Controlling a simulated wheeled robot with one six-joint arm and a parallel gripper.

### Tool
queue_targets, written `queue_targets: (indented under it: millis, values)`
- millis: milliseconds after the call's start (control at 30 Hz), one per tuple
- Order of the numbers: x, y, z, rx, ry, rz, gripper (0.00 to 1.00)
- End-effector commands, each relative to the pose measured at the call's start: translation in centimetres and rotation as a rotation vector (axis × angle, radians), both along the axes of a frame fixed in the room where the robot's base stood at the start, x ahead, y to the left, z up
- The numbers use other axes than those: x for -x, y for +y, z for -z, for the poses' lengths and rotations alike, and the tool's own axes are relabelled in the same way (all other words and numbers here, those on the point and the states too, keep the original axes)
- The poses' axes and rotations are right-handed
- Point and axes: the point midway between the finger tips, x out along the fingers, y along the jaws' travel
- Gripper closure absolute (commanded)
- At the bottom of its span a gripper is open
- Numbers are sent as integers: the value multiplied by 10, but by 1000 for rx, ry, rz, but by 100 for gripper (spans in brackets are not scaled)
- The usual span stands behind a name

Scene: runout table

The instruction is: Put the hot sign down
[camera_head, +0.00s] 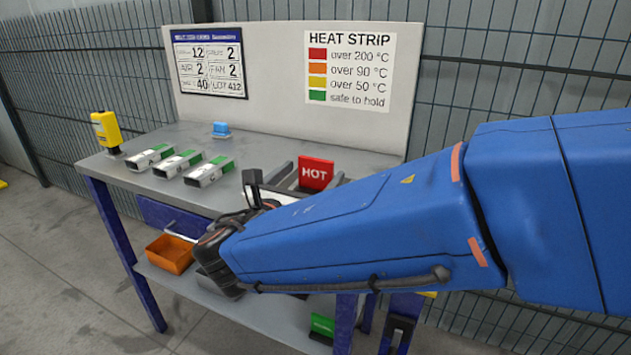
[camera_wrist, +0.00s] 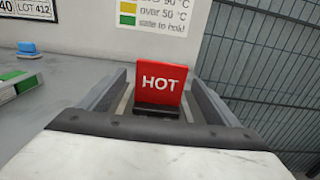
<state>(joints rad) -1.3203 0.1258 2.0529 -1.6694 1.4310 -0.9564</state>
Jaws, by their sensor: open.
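The hot sign is a red plate with white "HOT" lettering (camera_head: 315,173), standing upright at the right part of the table (camera_head: 240,140). My arm hides part of the gripper and the table's front right.
Several pale blocks with green strips (camera_head: 208,172) lie at the left. A yellow device (camera_head: 106,131) and a small blue object (camera_head: 221,129) stand farther back. A board (camera_head: 275,75) rises behind. An orange bin (camera_head: 170,254) sits below.

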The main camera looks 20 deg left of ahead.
Motion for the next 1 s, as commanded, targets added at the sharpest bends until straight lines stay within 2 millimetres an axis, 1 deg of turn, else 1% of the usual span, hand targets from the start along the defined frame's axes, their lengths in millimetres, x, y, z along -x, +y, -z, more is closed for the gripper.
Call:
queue_targets:
  millis: [33, 100, 367, 467, 700, 800, 967, 1000]
  values:
    - [-6, -1, 0, 0, 0, 3, 16]
    - [-11, -1, 0, 0, 1, 2, 16]
    - [-22, -2, 0, 0, 0, 2, 16]
    - [-32, -4, 0, 0, 0, 2, 16]
    - [-63, -6, 1, 0, 0, 2, 16]
    - [-67, -6, 1, 0, 0, 1, 16]
    - [-67, -6, 1, 0, 0, 0, 16]
    - [-67, -6, 0, 0, 0, 0, 20]
